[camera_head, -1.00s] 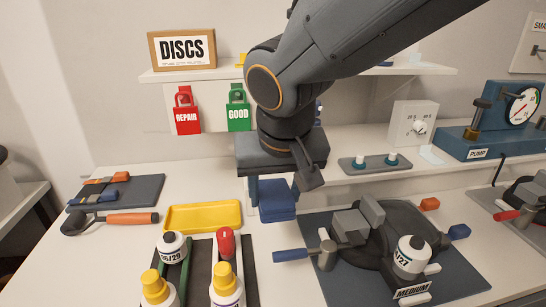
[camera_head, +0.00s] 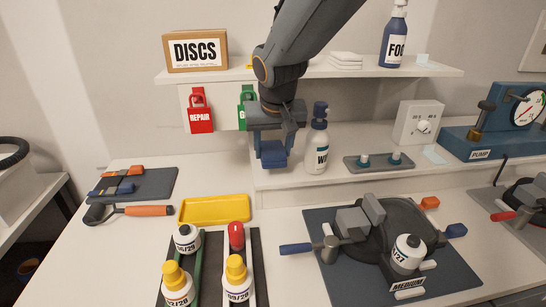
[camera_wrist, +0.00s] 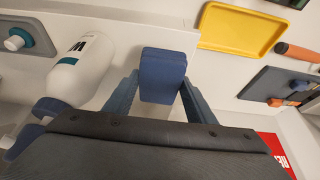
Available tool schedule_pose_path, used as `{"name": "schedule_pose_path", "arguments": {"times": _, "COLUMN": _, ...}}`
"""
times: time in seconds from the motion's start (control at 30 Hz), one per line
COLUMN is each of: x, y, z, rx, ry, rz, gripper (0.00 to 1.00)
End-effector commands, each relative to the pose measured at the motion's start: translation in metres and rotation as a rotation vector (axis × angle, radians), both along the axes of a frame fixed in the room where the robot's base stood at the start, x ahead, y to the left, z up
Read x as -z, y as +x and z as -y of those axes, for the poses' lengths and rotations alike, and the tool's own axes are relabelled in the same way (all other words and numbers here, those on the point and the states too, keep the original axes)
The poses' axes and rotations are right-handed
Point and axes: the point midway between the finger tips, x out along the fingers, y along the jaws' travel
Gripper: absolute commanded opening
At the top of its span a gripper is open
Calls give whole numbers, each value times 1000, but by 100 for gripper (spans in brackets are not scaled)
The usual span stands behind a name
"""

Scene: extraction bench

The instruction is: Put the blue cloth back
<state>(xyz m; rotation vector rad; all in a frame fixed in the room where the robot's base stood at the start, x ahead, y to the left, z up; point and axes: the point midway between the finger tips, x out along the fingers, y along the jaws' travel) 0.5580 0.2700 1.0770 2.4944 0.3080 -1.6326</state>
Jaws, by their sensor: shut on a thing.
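The blue cloth (camera_head: 273,154) is a folded dark-blue block held in my gripper (camera_head: 272,150), in front of the raised ledge at the back of the bench. In the wrist view the cloth (camera_wrist: 162,75) sits between the two fingers of my gripper (camera_wrist: 160,88). It is held above the bench, and whether it touches the ledge is hard to tell. A white bottle with a blue pump (camera_head: 317,140) stands on the ledge just right of the gripper. It also shows in the wrist view (camera_wrist: 80,70).
A yellow tray (camera_head: 214,209) lies empty on the bench in front. Red (camera_head: 200,115) and green (camera_head: 247,105) tags hang behind, the green partly hidden.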

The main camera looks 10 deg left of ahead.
Motion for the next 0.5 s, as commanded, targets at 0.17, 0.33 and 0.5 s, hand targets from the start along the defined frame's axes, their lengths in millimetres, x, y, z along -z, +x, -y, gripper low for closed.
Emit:
{"name": "schedule_pose_path", "arguments": {"times": 0.17, "x": 22, "y": -1, "z": 1, "rx": 0, "ry": -4, "rz": -5, "gripper": 32}}
{"name": "schedule_pose_path", "arguments": {"times": 0.33, "x": 35, "y": 0, "z": 0, "rx": 0, "ry": 0, "rz": -2, "gripper": 32}}
{"name": "schedule_pose_path", "arguments": {"times": 0.5, "x": 35, "y": 0, "z": 0, "rx": 0, "ry": 0, "rz": -1, "gripper": 32}}
